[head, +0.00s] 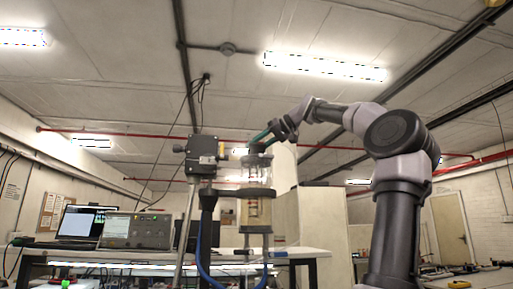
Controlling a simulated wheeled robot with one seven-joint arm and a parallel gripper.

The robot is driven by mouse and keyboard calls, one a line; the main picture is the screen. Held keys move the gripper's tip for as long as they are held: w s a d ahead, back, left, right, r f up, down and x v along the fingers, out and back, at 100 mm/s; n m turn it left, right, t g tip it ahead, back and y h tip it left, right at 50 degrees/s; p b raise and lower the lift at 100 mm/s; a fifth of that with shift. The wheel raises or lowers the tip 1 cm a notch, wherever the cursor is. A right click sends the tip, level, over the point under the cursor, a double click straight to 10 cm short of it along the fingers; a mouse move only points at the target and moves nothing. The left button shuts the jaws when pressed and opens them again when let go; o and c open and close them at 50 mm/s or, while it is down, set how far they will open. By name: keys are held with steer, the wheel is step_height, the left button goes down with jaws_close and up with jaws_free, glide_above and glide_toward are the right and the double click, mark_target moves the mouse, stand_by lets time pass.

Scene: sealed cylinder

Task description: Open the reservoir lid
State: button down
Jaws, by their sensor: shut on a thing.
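The reservoir is a clear upright cylinder (254,208) with dark clamps, held on a stand in the middle of the head view. Its dark lid (257,150) sits at the top. My gripper (259,138) reaches in from the upper right with teal fingers at the top of the lid. It is shut on the lid's top, which the fingers partly hide. The lid looks level and in line with the cylinder. The picture is too small to tell whether there is a gap under it.
A dark box on a pole (201,156) stands just left of the cylinder. A blue hose (201,255) hangs below. A bench with a laptop (77,226) and a grey instrument (136,230) is at the left. A pale partition (318,217) stands to the right.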

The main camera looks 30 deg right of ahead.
steer(key=shift+w+d+r+m+g, duration=0.15)
steer(key=shift+w+m+g, duration=0.6)
steer(key=shift+g, duration=0.45)
steer(key=shift+w+d+m+g, duration=0.1)
steer(key=shift+w+m+g, duration=0.15)
steer(key=shift+m+g, duration=0.3)
steer(key=shift+f+g, duration=0.2)
steer(key=shift+g, duration=0.05)
steer(key=c, duration=0.6)
jaws_free()
steer(key=shift+w, duration=0.1)
steer(key=shift+r, duration=0.1)
